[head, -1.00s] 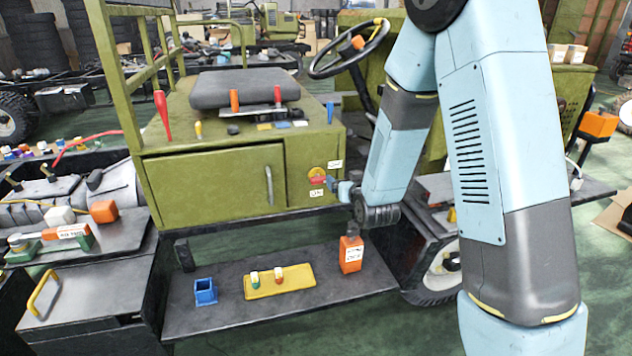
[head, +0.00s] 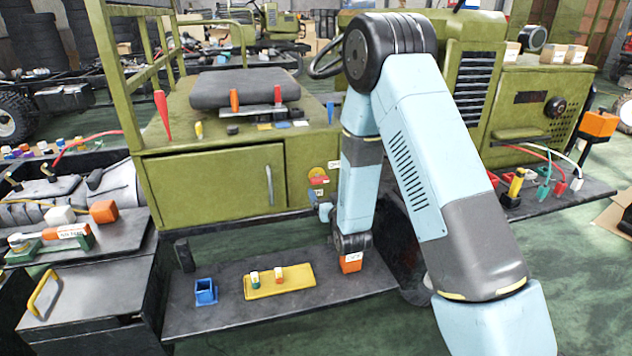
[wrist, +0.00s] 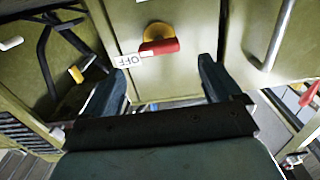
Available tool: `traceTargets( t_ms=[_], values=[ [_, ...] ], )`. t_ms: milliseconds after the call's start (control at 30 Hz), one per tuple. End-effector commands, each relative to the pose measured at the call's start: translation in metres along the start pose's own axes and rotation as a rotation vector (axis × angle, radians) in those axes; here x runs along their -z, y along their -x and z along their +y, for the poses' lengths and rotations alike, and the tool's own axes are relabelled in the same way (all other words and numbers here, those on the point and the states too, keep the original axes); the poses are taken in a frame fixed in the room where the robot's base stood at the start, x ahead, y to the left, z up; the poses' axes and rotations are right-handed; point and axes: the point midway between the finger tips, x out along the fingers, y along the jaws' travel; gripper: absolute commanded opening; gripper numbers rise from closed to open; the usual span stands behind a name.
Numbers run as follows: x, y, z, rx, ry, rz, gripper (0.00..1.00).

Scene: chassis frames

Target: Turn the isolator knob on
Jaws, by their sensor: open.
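The isolator knob has a yellow base (head: 318,171) and a red handle (head: 319,181) on the green cabinet front. In the wrist view its yellow base (wrist: 158,31) and red handle (wrist: 158,47) are seen straight ahead, the handle lying nearly crosswise. A white label reading OFF (wrist: 127,60) is at the handle's left end. My gripper (wrist: 160,80) is open and empty, with its two fingers below the handle in the wrist view and not closed around it. In the head view my gripper (head: 321,207) is just below the knob, partly hidden by my forearm.
A black shelf (head: 222,314) below holds a blue holder (head: 205,292), a yellow tray (head: 305,283) and an orange box (head: 351,263), partly covered by my arm. The cabinet door handle (head: 269,185) is left of the knob. Tools lie on the cabinet top.

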Motion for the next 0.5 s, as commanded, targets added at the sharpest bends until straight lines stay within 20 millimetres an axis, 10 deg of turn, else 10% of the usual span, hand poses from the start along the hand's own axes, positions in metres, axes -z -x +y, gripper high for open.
traceTargets(
  t_ms=[500],
  values=[
    [0.0, -0.076, 0.0, 0.0, 0.0, 0.001, 0.92]
  ],
)
